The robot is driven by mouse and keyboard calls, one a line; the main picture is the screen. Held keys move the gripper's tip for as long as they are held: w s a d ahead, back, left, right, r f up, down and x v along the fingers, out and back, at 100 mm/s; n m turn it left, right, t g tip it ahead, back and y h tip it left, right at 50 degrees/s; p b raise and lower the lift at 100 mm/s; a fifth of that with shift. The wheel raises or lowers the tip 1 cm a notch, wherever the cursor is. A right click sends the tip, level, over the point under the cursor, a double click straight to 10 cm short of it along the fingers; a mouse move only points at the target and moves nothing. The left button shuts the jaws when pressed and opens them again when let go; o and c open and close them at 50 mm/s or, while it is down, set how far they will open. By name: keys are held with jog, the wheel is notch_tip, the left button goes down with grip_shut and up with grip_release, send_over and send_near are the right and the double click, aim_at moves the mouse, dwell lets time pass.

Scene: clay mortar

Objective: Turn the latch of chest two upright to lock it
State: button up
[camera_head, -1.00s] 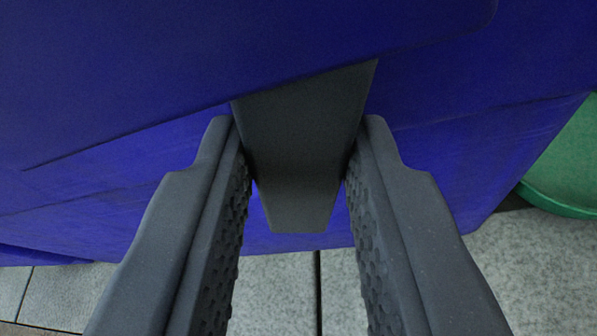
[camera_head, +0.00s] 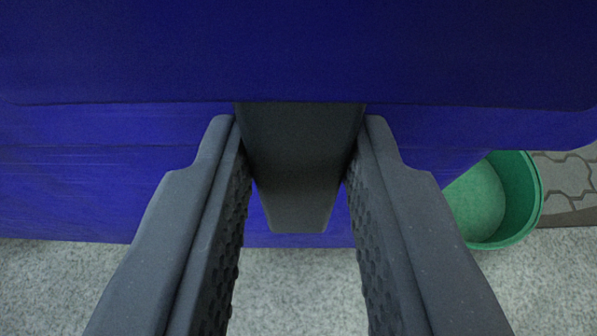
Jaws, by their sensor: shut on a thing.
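The blue chest (camera_head: 110,195) fills the upper part of the view, with its lid (camera_head: 300,50) nearest the top. A dark grey tapered latch (camera_head: 300,165) hangs from below the lid edge against the chest front. My gripper (camera_head: 298,150) is shut on the latch, with one textured finger touching each side near its upper part. The latch's narrow lower end shows between the fingers. The latch looks square to the lid edge, which runs nearly level across the picture. No number on the chest is visible.
A green round tub (camera_head: 500,200) stands to the right of the chest, behind my right finger. Pale speckled paving (camera_head: 300,290) lies below the chest and looks clear. Patterned paving (camera_head: 570,180) shows at the far right.

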jog(key=shift+d, duration=0.1)
jog(key=o, duration=1)
jog(key=p+v, duration=0.2)
jog(key=v, duration=1.1)
jog(key=shift+s, duration=0.35)
jog(key=shift+w+r, duration=0.1)
